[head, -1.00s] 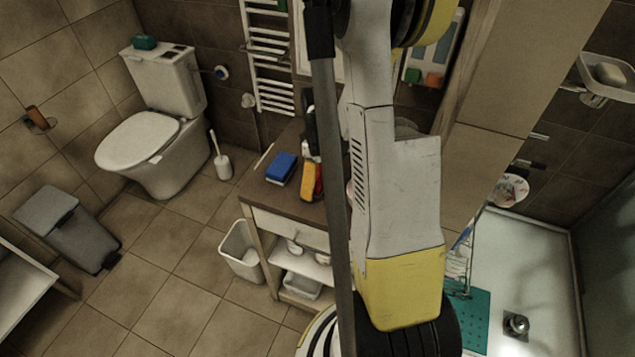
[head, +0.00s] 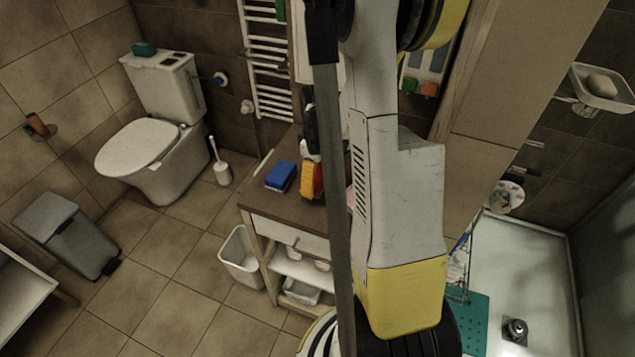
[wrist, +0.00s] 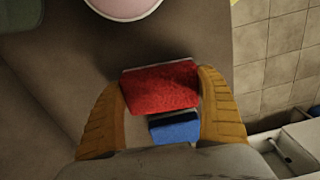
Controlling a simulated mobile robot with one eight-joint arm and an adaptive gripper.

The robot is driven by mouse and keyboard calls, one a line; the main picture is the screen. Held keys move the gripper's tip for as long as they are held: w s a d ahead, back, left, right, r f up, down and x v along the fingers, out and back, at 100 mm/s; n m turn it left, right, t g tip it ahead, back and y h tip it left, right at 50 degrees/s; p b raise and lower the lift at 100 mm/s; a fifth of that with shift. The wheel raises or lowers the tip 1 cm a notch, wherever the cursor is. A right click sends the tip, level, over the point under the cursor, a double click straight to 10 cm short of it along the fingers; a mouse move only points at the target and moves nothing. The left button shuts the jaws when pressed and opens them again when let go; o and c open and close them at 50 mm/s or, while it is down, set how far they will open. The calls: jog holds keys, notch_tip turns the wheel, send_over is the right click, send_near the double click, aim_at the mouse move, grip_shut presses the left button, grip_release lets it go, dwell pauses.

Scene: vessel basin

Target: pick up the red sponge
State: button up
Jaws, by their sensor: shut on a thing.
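The red sponge (wrist: 160,88) is a textured red block with a pale edge, seen in the wrist view between my two orange fingers. My gripper (wrist: 161,82) is shut on it, one finger at each short side. I cannot tell whether the sponge still touches the counter.
A blue sponge (head: 281,176) lies on the counter (head: 262,202), close left of my gripper; it also shows in the wrist view (wrist: 174,128). A white bin (head: 240,256) stands on the floor beside the counter.

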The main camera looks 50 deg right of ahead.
jog(key=s+d+r+p, duration=0.1)
jog(key=s+r, duration=0.1)
jog(key=s, duration=0.1)
jog(key=s+d+r+p, duration=0.1)
jog(key=s+d+r, duration=0.1)
jog(key=s+r, duration=0.1)
jog(key=s+d+r+p, duration=0.1)
jog(key=s+d+r, duration=0.1)
jog(key=s+r, duration=0.1)
jog(key=shift+s+d+r, duration=0.15)
jog(key=shift+s+d, duration=0.05)
jog(key=shift+s, duration=0.5)
jog(key=shift+c, duration=1.1)
jog(key=shift+w+a, duration=0.1)
